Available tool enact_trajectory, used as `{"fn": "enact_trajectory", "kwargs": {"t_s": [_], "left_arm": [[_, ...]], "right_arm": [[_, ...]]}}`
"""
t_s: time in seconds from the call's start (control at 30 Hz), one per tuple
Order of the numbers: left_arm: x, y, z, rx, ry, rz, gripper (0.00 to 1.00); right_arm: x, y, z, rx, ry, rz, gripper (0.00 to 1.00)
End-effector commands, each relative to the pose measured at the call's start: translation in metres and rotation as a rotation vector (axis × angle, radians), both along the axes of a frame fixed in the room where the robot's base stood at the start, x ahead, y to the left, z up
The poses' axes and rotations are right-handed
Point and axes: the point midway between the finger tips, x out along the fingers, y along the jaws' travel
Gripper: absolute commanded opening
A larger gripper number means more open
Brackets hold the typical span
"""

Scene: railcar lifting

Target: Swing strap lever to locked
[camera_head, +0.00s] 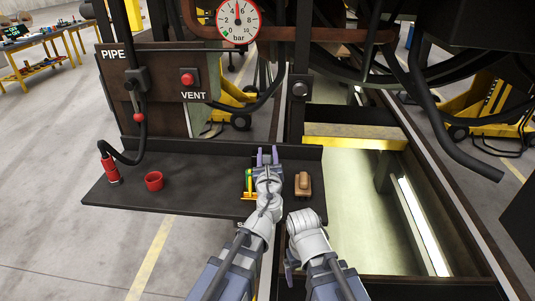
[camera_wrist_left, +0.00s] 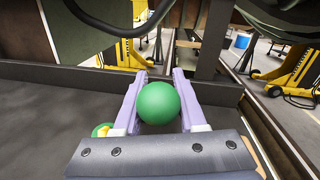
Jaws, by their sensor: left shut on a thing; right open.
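My left gripper (camera_head: 267,157) reaches over the dark shelf (camera_head: 200,190), fingers pointing away from me. In the left wrist view its two lilac fingers (camera_wrist_left: 158,100) are closed on the sides of a green ball knob (camera_wrist_left: 158,103). Whatever the knob is mounted on is hidden, so I cannot tell the lever's angle. A yellow and green part (camera_head: 248,183) stands just left of my left gripper; a piece of it also shows in the left wrist view (camera_wrist_left: 102,131). My right gripper (camera_head: 291,263) is low, right of the left forearm, open and apart from the shelf; its fingers are mostly hidden.
A brown block (camera_head: 303,184) sits on the shelf close right of my left gripper. A red ring-shaped cup (camera_head: 153,181) and a red-ended hose (camera_head: 109,168) are at left. A lit pit (camera_head: 365,210) opens at right.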

Motion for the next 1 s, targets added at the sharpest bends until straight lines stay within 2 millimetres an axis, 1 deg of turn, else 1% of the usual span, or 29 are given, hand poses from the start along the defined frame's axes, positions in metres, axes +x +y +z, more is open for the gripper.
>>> {"fn": "enact_trajectory", "kwargs": {"t_s": [0.23,0.33,0.57,0.8,0.9,1.0], "left_arm": [[0.0,0.0,0.0,0.0,-0.001,0.0,0.0],[-0.001,0.001,-0.005,0.002,-0.014,0.002,0.0],[-0.008,0.001,-0.018,0.003,-0.113,0.005,0.0],[-0.015,0.002,-0.029,0.003,-0.242,0.005,0.0],[-0.017,0.001,-0.033,0.002,-0.292,0.005,0.0],[-0.019,0.001,-0.034,0.001,-0.333,0.005,0.0]], "right_arm": [[0.0,0.0,-0.001,0.0,0.0,0.0,0.92],[0.0,0.0,-0.008,0.0,0.0,0.0,0.92],[0.0,0.0,-0.043,0.0,0.0,0.0,0.92],[0.0,0.0,-0.082,0.0,0.0,0.0,0.92],[0.0,0.0,-0.095,0.0,0.0,0.0,0.92],[0.0,0.0,-0.105,0.0,0.0,0.0,0.92]]}}
